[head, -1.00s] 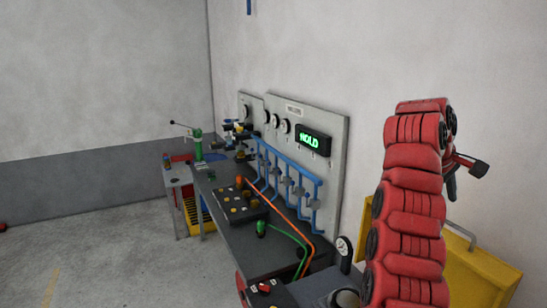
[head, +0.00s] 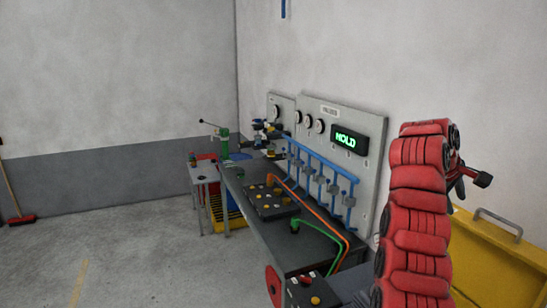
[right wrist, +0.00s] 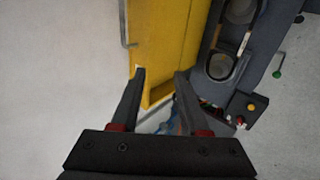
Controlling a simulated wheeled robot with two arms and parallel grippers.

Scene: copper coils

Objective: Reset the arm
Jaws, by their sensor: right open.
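My red right arm (head: 418,215) rises upright at the right of the head view. A yellow case (right wrist: 160,40) lies beyond the fingertips. My left arm and gripper are not in view.
The grey workbench (head: 262,228) carries a button box (head: 268,200), a blue pipe rack (head: 318,178) and hoses. A gauge panel (head: 365,120) reads HOLD. The yellow case (head: 500,265) stands right of my arm. A broom (head: 20,218) leans far left; the floor there is open.

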